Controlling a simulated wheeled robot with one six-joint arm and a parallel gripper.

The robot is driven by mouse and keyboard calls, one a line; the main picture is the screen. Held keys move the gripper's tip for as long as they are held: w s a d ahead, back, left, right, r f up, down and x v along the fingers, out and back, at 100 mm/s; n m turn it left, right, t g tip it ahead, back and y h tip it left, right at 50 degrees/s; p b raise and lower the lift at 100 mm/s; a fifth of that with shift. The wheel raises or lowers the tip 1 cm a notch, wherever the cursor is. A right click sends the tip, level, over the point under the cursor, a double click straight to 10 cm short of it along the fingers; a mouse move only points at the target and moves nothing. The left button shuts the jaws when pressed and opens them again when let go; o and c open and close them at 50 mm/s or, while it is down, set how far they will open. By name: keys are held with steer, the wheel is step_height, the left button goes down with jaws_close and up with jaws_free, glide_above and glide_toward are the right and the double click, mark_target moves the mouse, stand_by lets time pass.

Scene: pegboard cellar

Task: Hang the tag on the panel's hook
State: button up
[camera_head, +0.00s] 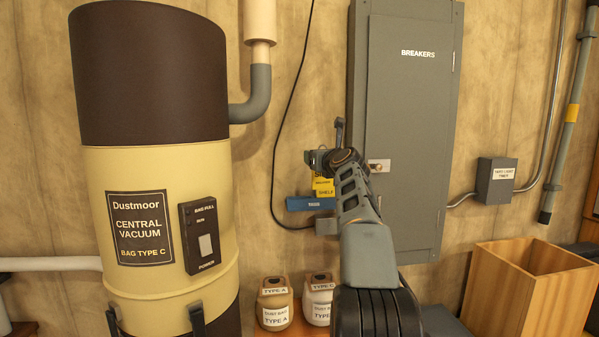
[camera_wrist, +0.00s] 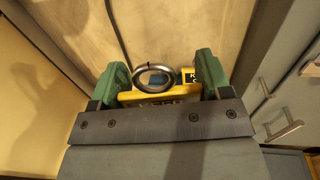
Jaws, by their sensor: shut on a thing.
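My gripper (camera_wrist: 158,85) has its green fingers closed on a yellow tag (camera_wrist: 150,98), with a dark line of text partly hidden by the gripper's bar. A round silver ring (camera_wrist: 155,76) stands at the tag's far edge. In the head view my gripper (camera_head: 323,163) is in front of the wall, just left of the grey breaker panel (camera_head: 415,110). The panel door is shut, with a pale latch (camera_head: 378,166). I cannot clearly make out the hook; a small dark upright piece (camera_head: 340,130) shows by the panel's left edge.
A black cable (camera_head: 278,140) hangs on the wall. The vacuum tank (camera_head: 155,200) stands left. Two jars (camera_head: 275,305) and a wooden box (camera_head: 520,290) are lower down.

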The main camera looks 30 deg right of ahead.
steer(key=shift+s+d+r+m+g+h, duration=0.15)
steer(key=shift+s+d+r+m+h, duration=0.2)
steer(key=shift+r, duration=0.3)
steer(key=shift+s+d+r+m+g+h, duration=0.1)
steer(key=shift+d+r+m+g+h, duration=0.15)
steer(key=shift+r+h, duration=0.3)
steer(key=shift+s+d+r+m+g+h, duration=0.1)
steer(key=shift+s+d+r+m+h, duration=0.25)
steer(key=shift+r, duration=0.35)
steer(key=shift+w, duration=0.1)
steer(key=shift+w, duration=0.1)
